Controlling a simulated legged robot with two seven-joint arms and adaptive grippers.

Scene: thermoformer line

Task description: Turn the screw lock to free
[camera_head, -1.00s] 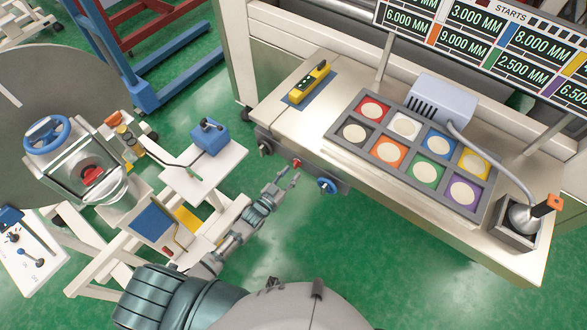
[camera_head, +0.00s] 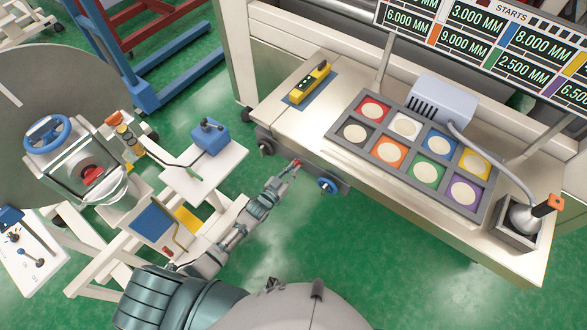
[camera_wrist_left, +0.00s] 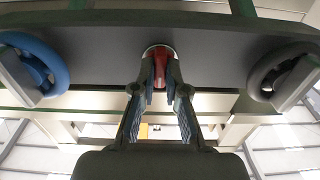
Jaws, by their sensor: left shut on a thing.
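The screw lock is a small red knob (camera_head: 298,162) on the dark bar (camera_head: 312,172) along the bench's front edge. It sits between a blue handwheel (camera_head: 328,185) and a dark handwheel (camera_head: 266,148). My left gripper (camera_head: 294,166) reaches up to it from below. In the left wrist view the red knob (camera_wrist_left: 158,62) is between the two fingertips of my left gripper (camera_wrist_left: 160,78), which are shut on it. The fingers hide parts of the knob, and I cannot read its turn position. My right gripper is not in view.
In the wrist view the blue handwheel (camera_wrist_left: 38,68) is left of the fingers and the dark handwheel (camera_wrist_left: 282,75) right, both apart from them. A tray of coloured squares (camera_head: 405,160) and a yellow device (camera_head: 310,82) are on the bench. A white cart (camera_head: 205,180) stands left of my arm.

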